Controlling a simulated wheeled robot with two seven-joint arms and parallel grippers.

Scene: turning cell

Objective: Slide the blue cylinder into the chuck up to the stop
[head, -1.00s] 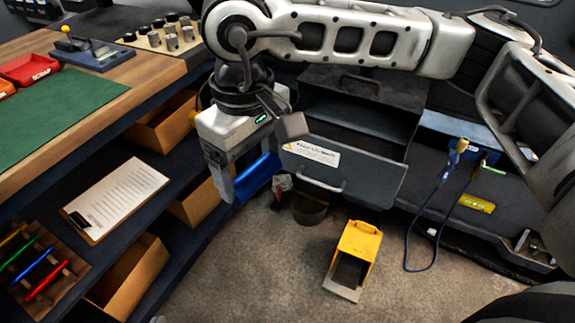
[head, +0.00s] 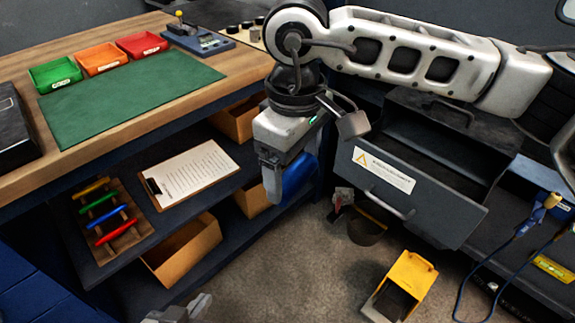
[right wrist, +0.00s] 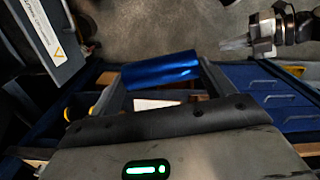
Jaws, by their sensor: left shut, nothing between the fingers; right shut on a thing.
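The blue cylinder (head: 299,174) is held in my right gripper (head: 279,186), above the floor in front of the shelves. In the right wrist view the cylinder (right wrist: 160,70) lies crosswise between the two fingertips, and the gripper is shut on it. In the head view a finger and the gripper body cover part of the cylinder. My left gripper (head: 182,311) shows only at the bottom edge of the head view. It also shows at the upper right of the right wrist view (right wrist: 238,43), shut and empty, apart from the cylinder. I see no chuck in either view.
A workbench with a green mat (head: 130,98) and several coloured bins stands at left. Below it are a clipboard (head: 192,173) and a rack (head: 112,218) of coloured handles. A grey open drawer (head: 410,190) and a yellow dustpan-like bin (head: 402,287) are at right.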

